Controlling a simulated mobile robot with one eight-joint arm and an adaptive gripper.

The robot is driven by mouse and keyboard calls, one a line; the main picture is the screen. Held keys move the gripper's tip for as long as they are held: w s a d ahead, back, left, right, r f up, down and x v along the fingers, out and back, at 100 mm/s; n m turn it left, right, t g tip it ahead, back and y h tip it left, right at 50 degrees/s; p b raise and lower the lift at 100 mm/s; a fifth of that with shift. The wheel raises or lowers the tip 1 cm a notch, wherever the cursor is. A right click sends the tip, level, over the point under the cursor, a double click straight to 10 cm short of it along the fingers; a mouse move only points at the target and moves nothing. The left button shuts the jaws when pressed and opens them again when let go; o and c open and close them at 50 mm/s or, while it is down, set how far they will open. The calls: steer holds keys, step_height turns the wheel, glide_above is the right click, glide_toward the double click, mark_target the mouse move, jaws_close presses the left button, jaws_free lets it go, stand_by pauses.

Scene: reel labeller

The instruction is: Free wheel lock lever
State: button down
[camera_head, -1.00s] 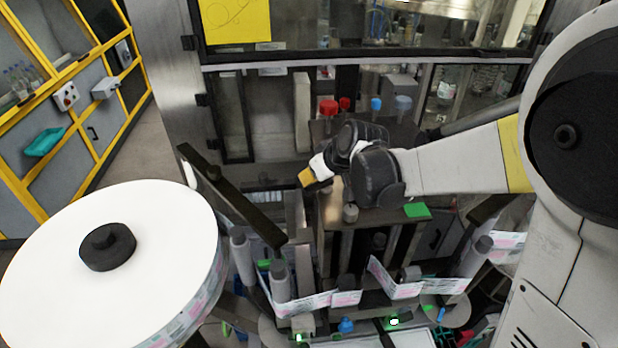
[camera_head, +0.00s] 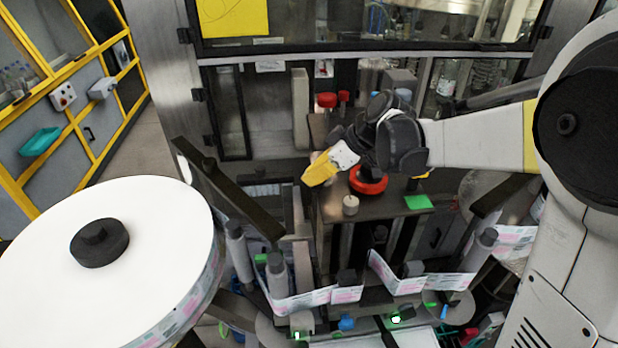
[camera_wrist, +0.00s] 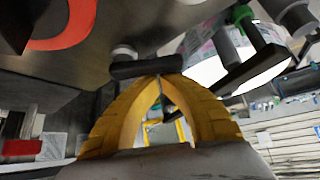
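My gripper (camera_head: 308,180) points left and down over the machine's dark top plate (camera_head: 395,203). Its yellow fingers meet at the tips in the wrist view (camera_wrist: 160,80), with nothing seen between them. A short black bar (camera_wrist: 145,68) lies across just beyond the fingertips there; it may be the lock lever, and I cannot tell whether the tips touch it. A pale round knob (camera_wrist: 123,53) sits behind the bar; a similar knob (camera_head: 350,205) stands on the plate. A red ring (camera_head: 368,181), possibly the wheel, is partly hidden under my wrist and also shows in the wrist view (camera_wrist: 68,30).
A large white label reel (camera_head: 150,225) with a black hub stands at left. A dark slanted arm (camera_head: 235,195) is left of the plate. Rollers carry a label strip (camera_head: 300,300) along the front. A framed machine window stands behind.

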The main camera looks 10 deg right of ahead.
steer(key=shift+s+d+n+b, duration=0.15)
steer(key=shift+s+n+b, duration=0.1)
steer(key=shift+n+b, duration=0.05)
steer(key=shift+s, duration=0.1)
stand_by(0.3)
step_height(320, 180, up, 6)
steer(key=r, duration=0.1)
glide_above(323, 182)
steer(key=a, duration=0.1)
steer(key=shift+f+b, duration=0.25)
steer(key=shift+b, duration=0.15)
steer(key=shift+d+r, duration=0.2)
steer(key=shift+r, duration=0.3)
steer(key=shift+d+r, duration=0.2)
steer(key=shift+d, duration=0.05)
